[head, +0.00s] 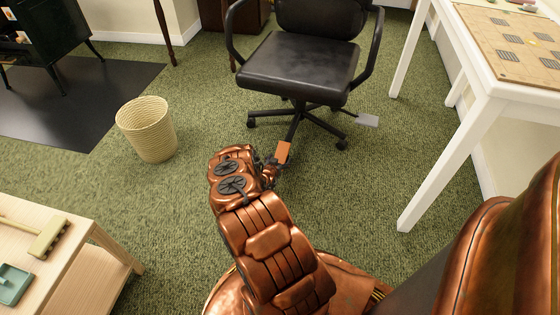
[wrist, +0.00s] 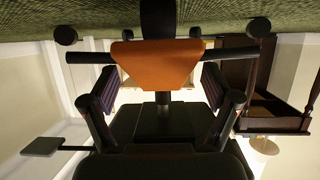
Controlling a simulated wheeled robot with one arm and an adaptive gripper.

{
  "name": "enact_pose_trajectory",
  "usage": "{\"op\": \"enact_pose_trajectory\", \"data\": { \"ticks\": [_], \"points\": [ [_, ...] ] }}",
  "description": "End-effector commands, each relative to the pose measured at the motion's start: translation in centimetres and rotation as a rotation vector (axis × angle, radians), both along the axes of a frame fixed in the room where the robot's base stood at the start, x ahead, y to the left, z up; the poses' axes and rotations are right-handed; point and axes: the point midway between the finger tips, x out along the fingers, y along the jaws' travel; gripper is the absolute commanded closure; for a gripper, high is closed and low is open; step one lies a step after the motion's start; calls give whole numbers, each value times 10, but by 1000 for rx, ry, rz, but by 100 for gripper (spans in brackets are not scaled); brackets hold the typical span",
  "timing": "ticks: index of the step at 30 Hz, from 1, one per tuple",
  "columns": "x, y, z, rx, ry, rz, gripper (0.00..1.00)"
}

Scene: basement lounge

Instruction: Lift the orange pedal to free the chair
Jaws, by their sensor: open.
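The black office chair (head: 300,68) stands on the carpet with its star base spread out. The orange pedal (head: 284,152) is a small flat plate at the chair's near side, low by the base. In the wrist view, which is upside down, the orange pedal (wrist: 155,64) fills the upper middle. My gripper (head: 274,167) is low in front of the chair, right at the pedal in the head view. In the wrist view my gripper's (wrist: 160,88) two fingers are apart, one on each side of the pedal's lower part. I cannot tell whether they touch it.
A grey pedal (head: 367,121) sticks out at the chair's right and also shows in the wrist view (wrist: 42,146). A wicker basket (head: 148,130) stands at left. A white table (head: 480,85) is at right, a light wooden table (head: 75,240) at lower left. Carpet between them is clear.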

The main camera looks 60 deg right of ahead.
Motion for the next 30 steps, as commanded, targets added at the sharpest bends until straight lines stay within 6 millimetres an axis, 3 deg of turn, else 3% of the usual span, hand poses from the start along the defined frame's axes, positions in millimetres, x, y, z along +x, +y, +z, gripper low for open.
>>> {"op": "enact_pose_trajectory", "data": {
  "ticks": [13,30],
  "points": [
    [2,-8,-4,3,2,0,14],
    [2,-8,-4,2,1,0,73]
  ]
}}
